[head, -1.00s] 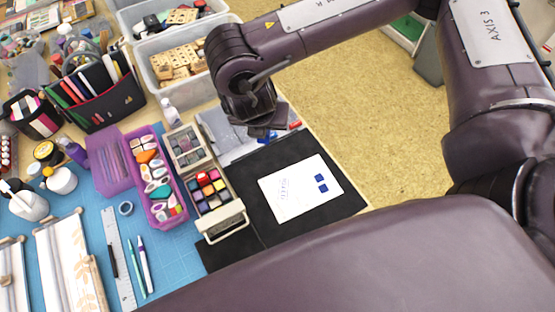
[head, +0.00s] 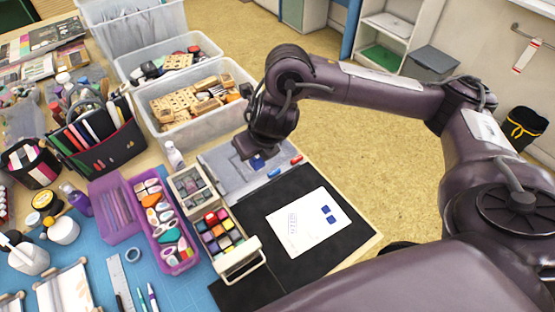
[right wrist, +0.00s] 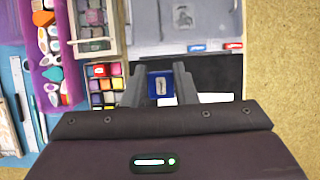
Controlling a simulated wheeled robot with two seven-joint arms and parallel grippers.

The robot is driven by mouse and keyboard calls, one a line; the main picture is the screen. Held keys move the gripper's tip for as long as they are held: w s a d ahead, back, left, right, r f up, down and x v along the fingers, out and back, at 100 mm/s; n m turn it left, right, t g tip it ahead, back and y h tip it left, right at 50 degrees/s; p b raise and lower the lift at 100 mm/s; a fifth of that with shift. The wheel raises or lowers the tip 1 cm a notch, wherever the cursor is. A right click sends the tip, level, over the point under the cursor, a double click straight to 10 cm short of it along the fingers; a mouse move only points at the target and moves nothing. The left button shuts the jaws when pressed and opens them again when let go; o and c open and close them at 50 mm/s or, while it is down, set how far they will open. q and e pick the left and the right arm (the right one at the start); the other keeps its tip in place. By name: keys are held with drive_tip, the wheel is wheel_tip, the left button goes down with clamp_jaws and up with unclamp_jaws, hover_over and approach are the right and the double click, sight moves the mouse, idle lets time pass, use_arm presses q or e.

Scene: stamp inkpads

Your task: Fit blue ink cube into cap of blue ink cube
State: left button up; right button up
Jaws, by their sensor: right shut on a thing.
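My right gripper (head: 255,155) is over the grey tray, fingers pointing down. In the right wrist view its fingers (right wrist: 160,90) are shut on the blue ink cube (right wrist: 160,86), which has a pale mark on its face. In the head view, blue (head: 258,163) shows just under the fingertips. A small clear piece (right wrist: 183,18), perhaps the cap of the blue ink cube, lies on the grey tray (right wrist: 218,28) in the wrist view. I cannot tell for sure that it is the cap. My left gripper is not in view.
A wooden box of coloured ink cubes (head: 220,232) stands left of the black mat (head: 262,222). White paper with blue prints (head: 307,222) lies on the mat. Red (head: 297,159) and blue (head: 274,172) pieces sit on the tray's near edge. Plastic bins (head: 200,112) stand behind.

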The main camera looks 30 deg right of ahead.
drive_tip(key=shift+f, duration=8.8)
use_arm(q)
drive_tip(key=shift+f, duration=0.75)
drive_tip(key=shift+b, duration=0.3)
use_arm(e)
drive_tip(key=shift+f, duration=0.2)
drive_tip(key=o, duration=0.8)
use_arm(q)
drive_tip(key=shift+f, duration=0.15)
use_arm(e)
drive_tip(key=shift+o, duration=0.2)
drive_tip(key=shift+r, duration=0.2)
